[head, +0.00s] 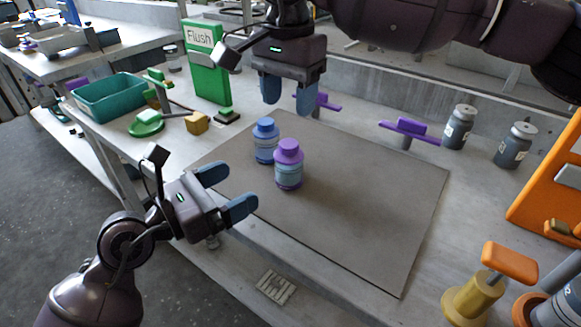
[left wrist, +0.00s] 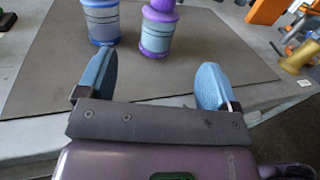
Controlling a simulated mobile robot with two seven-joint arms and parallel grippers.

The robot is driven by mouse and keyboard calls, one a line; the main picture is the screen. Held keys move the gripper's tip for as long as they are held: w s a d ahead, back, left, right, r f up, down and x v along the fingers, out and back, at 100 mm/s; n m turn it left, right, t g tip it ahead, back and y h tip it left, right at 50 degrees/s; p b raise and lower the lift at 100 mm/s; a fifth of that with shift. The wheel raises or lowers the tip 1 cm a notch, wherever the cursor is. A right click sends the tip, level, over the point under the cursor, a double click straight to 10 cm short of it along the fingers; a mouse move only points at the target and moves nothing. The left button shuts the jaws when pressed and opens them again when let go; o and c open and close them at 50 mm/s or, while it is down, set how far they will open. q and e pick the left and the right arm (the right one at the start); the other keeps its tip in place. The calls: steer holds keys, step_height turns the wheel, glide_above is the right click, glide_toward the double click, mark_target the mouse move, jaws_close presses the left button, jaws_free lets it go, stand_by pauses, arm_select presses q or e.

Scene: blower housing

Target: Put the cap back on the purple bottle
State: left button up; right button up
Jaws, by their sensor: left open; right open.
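The purple bottle (head: 289,175) stands upright on the grey mat (head: 360,205), with a purple cap (head: 288,148) resting on its top. I cannot tell whether the cap is tightened. The bottle also shows in the left wrist view (left wrist: 157,38), beyond the fingers, its top cut off. A blue bottle (head: 266,148) with a blue cap stands close behind it to the left. My left gripper (head: 227,190) is open and empty, left of the purple bottle and apart from it. My right gripper (head: 288,98) is open and empty, behind and above both bottles.
A green "Flush" box (head: 207,65), a teal bin (head: 108,97) and a yellow block (head: 196,123) are at the back left. Two grey jars (head: 458,130) (head: 514,148) and a purple-handled item (head: 410,128) stand behind the mat. Orange equipment (head: 545,190) is at right. The mat's right half is clear.

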mark_target(277, 165)
arm_select(q)
steer(key=shift+d, duration=0.1)
steer(key=x, duration=1)
steer(key=shift+w+d+f, duration=0.1)
steer(key=shift+w+d, duration=0.1)
steer(key=shift+w, duration=0.1)
steer(key=shift+c, duration=0.2)
